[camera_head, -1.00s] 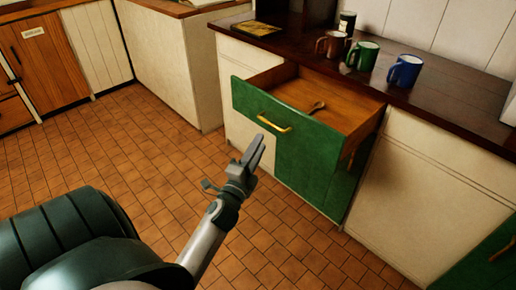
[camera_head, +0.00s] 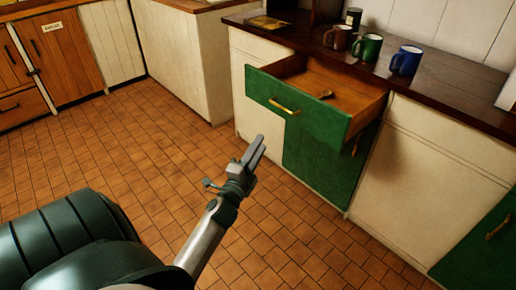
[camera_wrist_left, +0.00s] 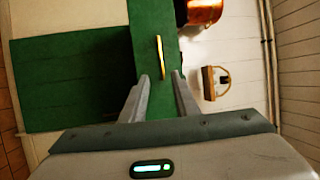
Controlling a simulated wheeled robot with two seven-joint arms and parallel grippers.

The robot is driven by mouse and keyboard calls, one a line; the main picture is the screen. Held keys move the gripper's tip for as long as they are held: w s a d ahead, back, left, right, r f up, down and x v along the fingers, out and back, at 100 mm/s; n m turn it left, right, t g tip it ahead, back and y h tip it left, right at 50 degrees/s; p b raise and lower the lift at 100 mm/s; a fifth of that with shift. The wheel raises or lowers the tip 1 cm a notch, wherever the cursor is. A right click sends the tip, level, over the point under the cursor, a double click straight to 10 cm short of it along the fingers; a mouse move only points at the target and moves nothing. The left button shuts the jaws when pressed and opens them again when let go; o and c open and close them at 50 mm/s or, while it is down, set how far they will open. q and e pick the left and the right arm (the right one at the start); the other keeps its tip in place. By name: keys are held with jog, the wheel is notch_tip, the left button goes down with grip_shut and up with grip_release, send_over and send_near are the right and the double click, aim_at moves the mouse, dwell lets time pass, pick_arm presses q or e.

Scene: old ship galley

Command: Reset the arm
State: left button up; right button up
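My left gripper (camera_head: 260,146) shows in the head view in front of the green drawer cabinet, over the tiled floor, apart from the drawer. Its two fingers are apart with nothing between them, as the left wrist view shows (camera_wrist_left: 160,90). The green drawer (camera_head: 300,108) stands pulled out, with a brass handle (camera_head: 285,107) on its front; the handle also shows ahead of the fingers in the left wrist view (camera_wrist_left: 161,57). A small spoon-like thing (camera_head: 326,95) lies in the drawer. My right gripper is not in view.
A brown mug (camera_head: 338,38), a green mug (camera_head: 368,47) and a blue mug (camera_head: 405,60) stand on the dark countertop (camera_head: 455,88). A wooden cabinet (camera_head: 60,60) stands at the far left. The tiled floor (camera_head: 120,150) is clear to the left of the drawer.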

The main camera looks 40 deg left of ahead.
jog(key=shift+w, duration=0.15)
